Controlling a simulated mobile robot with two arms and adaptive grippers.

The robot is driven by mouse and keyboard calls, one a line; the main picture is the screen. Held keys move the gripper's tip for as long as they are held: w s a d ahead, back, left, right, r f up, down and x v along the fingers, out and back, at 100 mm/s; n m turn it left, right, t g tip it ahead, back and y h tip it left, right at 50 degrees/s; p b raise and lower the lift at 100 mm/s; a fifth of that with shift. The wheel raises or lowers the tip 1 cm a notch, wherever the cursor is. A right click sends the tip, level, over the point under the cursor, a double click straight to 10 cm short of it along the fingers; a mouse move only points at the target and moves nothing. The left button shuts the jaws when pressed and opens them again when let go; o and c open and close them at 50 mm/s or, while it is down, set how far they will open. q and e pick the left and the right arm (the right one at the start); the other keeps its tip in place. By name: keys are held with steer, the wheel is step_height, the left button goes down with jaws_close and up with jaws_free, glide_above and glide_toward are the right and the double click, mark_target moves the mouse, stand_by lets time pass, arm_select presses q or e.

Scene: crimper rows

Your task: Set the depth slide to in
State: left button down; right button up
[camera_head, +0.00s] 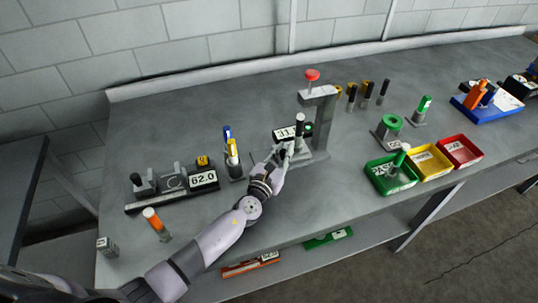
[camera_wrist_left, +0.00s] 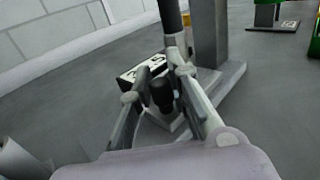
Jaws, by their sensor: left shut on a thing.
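The crimper press (camera_head: 321,115) stands on the bench, with a grey column, a red knob on top and a small number display (camera_head: 284,132) reading about 31. My left gripper (camera_head: 286,150) is at the front of its base, just below the display. In the left wrist view the two fingers (camera_wrist_left: 166,76) stand on either side of a dark round-topped knob, the depth slide's knob (camera_wrist_left: 161,94), and are shut on it. The display (camera_wrist_left: 141,70) shows just behind the fingers. The slide's track is mostly hidden by the fingers. My right gripper is not in view.
A gauge reading 62.0 (camera_head: 203,179) stands at the left, with an orange-topped tool (camera_head: 153,218) before it. Marker-like tools (camera_head: 232,152) stand close left of my gripper. Green (camera_head: 376,181), yellow (camera_head: 421,172) and red (camera_head: 469,158) bins sit right.

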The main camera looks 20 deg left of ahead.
arm_select(q)
steer(key=shift+w+d, duration=0.5)
steer(key=shift+d, duration=0.3)
steer(key=c, duration=1.9)
jaws_free()
steer(key=shift+d, duration=0.1)
steer(key=shift+c, duration=0.2)
steer(key=shift+o, duration=0.7)
steer(key=shift+w+d, duration=0.1)
steer(key=shift+w, duration=0.05)
steer(key=shift+s, duration=0.4)
steer(key=s, duration=0.3)
steer(key=s+a, duration=0.1)
steer(key=s, duration=0.3)
steer(key=s+a, duration=0.1)
steer(key=s, duration=0.3)
steer(key=shift+a, duration=0.15)
